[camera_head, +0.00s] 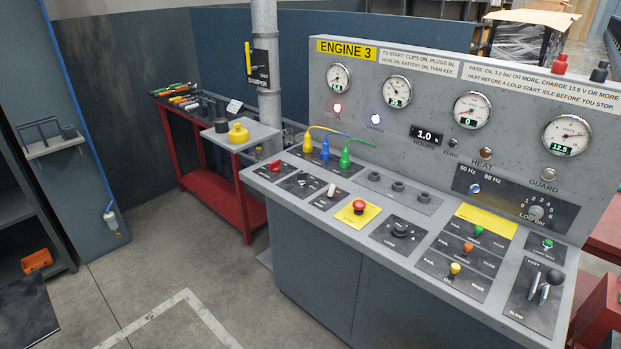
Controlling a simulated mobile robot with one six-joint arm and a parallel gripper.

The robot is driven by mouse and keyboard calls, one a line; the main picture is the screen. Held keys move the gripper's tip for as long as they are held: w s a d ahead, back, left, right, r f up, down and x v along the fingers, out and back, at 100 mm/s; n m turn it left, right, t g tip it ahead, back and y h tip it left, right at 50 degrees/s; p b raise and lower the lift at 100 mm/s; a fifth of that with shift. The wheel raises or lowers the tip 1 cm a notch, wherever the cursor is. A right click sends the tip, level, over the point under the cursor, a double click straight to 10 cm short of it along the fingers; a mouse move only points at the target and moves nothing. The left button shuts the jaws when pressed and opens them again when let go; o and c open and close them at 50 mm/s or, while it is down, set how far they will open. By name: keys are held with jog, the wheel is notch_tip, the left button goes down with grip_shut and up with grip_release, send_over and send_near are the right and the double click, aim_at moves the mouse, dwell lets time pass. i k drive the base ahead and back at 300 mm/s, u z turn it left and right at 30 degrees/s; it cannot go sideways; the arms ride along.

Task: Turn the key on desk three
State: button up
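Desk three is the grey control desk (262,183) with a back panel (340,130) labelled ENGINE 3. On its sloped top, a black plate carries a dark rotary control (401,230); it may be the key switch, but its label is too small to read. To its left are a red mushroom button (360,207) on a yellow plate, a small pale lever (331,190), a dark knob plate (303,184) and a red control (273,166). I cannot tell for sure which one is the key. My gripper is not in view.
Yellow, blue and green plugs (325,148) with leads stand at the desk's back left. A red bench (222,203) with tools stands behind left. The concrete floor (190,270) before the desk is clear.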

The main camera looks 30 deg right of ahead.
aim_at(301, 177)
jog(key=u, duration=0.4)
jog(key=k, duration=0.25)
jog(key=z, duration=1.2)
jog(key=i, duration=1.1)
jog(key=u, duration=4.3)
jog(key=i, duration=0.1)
jog(key=z, duration=2.95)
